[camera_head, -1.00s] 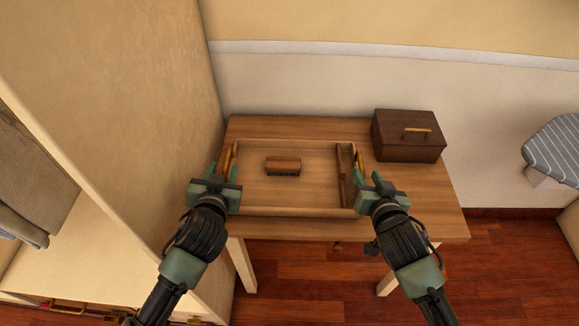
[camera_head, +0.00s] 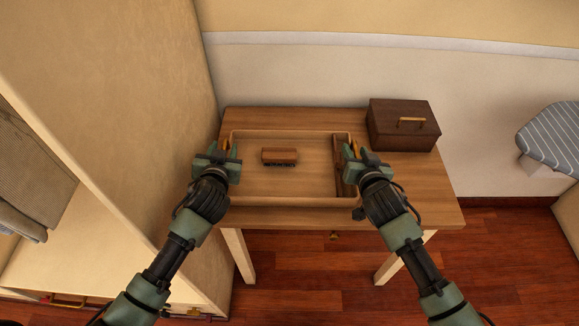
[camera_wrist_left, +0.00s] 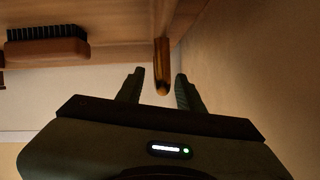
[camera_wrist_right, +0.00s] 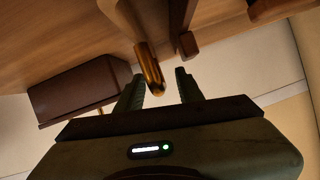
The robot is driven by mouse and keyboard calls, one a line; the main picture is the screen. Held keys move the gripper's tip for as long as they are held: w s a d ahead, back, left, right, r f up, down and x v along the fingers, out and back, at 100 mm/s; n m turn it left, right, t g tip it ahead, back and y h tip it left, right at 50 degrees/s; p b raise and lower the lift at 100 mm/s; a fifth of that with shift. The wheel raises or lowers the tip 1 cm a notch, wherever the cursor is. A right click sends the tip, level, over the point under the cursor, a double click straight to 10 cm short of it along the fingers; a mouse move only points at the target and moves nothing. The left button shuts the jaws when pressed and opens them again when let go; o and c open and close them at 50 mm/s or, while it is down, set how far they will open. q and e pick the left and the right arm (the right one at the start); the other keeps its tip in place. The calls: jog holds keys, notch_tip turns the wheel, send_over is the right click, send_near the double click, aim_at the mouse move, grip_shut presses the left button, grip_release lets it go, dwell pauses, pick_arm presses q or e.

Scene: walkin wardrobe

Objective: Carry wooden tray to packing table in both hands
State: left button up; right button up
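The wooden tray (camera_head: 285,200) lies flat on a wooden table (camera_head: 432,198). A brush (camera_head: 280,156) with a wooden back rests in it, and a dark wooden piece (camera_head: 340,170) lies along its right side. My left gripper (camera_head: 226,150) is at the tray's left end. In the left wrist view its fingers are apart, with a brass handle (camera_wrist_left: 162,65) between them. My right gripper (camera_head: 359,152) is at the right end. In the right wrist view its fingers are also apart, with the other brass handle (camera_wrist_right: 150,68) between them, closer to one finger.
A dark brown box (camera_head: 403,125) with a brass handle stands on the table just right of the tray. A tall cream cabinet side (camera_head: 150,110) is close on the left. A striped ironing board (camera_head: 553,138) is at the right. Red wood floor (camera_head: 310,262) shows in front.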

pick_arm(q)
grip_shut()
pick_arm(e)
grip_shut()
dwell(1.2)
pick_arm(q)
jog(key=shift+r, duration=0.1)
